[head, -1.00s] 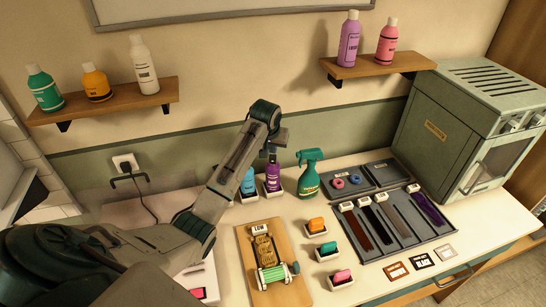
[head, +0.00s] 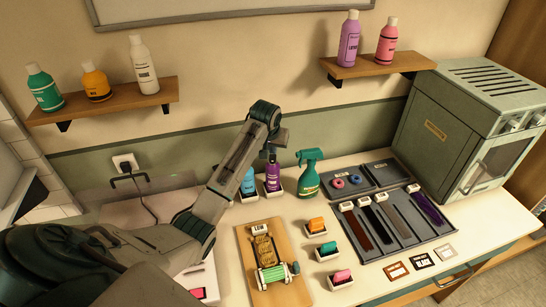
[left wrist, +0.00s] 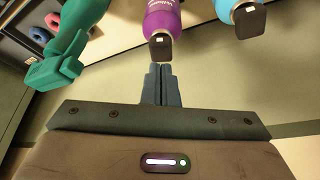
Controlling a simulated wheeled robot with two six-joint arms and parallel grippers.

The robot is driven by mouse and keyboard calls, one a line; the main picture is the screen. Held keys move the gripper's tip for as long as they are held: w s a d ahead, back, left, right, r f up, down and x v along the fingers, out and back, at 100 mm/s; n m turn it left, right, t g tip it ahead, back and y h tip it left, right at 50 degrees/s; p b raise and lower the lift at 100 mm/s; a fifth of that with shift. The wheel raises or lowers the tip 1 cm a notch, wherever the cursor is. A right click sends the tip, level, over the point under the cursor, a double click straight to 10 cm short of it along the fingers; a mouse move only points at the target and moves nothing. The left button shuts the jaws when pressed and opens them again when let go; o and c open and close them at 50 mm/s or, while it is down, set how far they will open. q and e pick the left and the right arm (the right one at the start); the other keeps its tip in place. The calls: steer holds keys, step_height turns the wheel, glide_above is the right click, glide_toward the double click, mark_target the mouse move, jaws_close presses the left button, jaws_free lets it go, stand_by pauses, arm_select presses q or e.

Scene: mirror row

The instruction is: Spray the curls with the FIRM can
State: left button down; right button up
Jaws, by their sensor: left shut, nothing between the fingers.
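A purple can (head: 272,178) and a blue can (head: 248,184) stand in white holders at the back of the counter. Their lettering is too small to read surely. My left gripper (head: 271,152) is just above the purple can, shut and empty. In the left wrist view its fingers (left wrist: 162,85) are together, close to the dark top of the purple can (left wrist: 163,20); I cannot tell whether they touch. The blue can (left wrist: 232,8) is beside it. Golden curls (head: 262,248) lie on a wooden board (head: 246,252) with a green roller (head: 272,274). My right gripper is out of view.
A green spray bottle (head: 309,174) stands close to the right of the purple can. Orange, teal and pink items sit in small holders right of the board. A grey tray (head: 385,248) holds hair strands. A green-grey cabinet (head: 455,130) stands at right. Bottles line two wall shelves.

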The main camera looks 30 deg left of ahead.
mark_target(273, 157)
arm_select(q)
steer(key=shift+f, duration=0.7)
steer(key=shift+r+p, duration=0.35)
steer(key=shift+r, duration=3.15)
steer(key=shift+d, duration=0.1)
